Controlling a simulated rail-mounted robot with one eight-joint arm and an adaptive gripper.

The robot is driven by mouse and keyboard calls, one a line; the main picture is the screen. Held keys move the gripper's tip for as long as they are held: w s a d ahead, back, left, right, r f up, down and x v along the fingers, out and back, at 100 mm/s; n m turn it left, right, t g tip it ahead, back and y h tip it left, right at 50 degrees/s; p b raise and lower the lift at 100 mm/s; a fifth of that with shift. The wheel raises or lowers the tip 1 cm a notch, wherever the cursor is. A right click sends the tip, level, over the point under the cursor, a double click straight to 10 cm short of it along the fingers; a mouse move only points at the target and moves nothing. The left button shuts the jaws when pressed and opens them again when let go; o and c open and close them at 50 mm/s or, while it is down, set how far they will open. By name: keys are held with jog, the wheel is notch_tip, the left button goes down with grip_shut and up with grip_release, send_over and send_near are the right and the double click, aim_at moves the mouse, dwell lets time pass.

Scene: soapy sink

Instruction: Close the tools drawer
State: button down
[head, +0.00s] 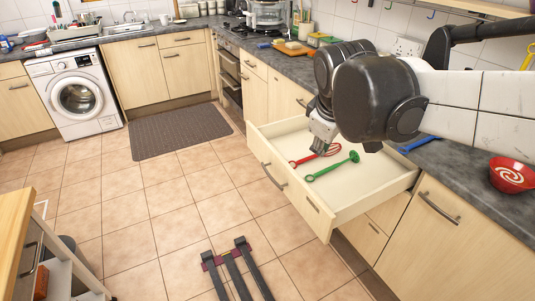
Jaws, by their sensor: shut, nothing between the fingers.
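The tools drawer (290,203) is pulled well out from the cabinet under the right counter. It has a pale wooden front with a metal handle (274,176). A red whisk (304,160) and a green utensil (327,169) lie inside it. My gripper (318,146) is shut and empty, pointing down over the drawer's back left part near the red whisk. It appears apart from the drawer front. My arm hides part of the counter and the drawer's back edge.
A red bowl (511,176) and a blue utensil (418,144) are on the right counter. Another cabinet (430,240) stands right of the drawer. The tiled floor (170,205) in front is mostly clear. A dark mat (180,131) and a washing machine (75,95) are farther back.

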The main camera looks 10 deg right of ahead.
jog(key=w+a+f+n+g+h+b, duration=0.1)
jog(key=w+a+f+n+b, duration=0.1)
jog(key=w+f+n, duration=0.3)
jog(key=w+a+f+n+g+b, duration=0.1)
jog(key=w+a+f+n+b, duration=0.15)
jog(key=w, duration=0.55)
jog(key=n+g+h+b, duration=0.1)
jog(key=n+h+b, duration=0.15)
jog(key=n, duration=0.35)
send_near(278, 178)
jog(key=shift+y, duration=0.25)
jog(key=b+x, duration=0.1)
jog(key=x, duration=0.4)
jog(key=shift+s+d, duration=0.15)
jog(key=shift+d, duration=0.1)
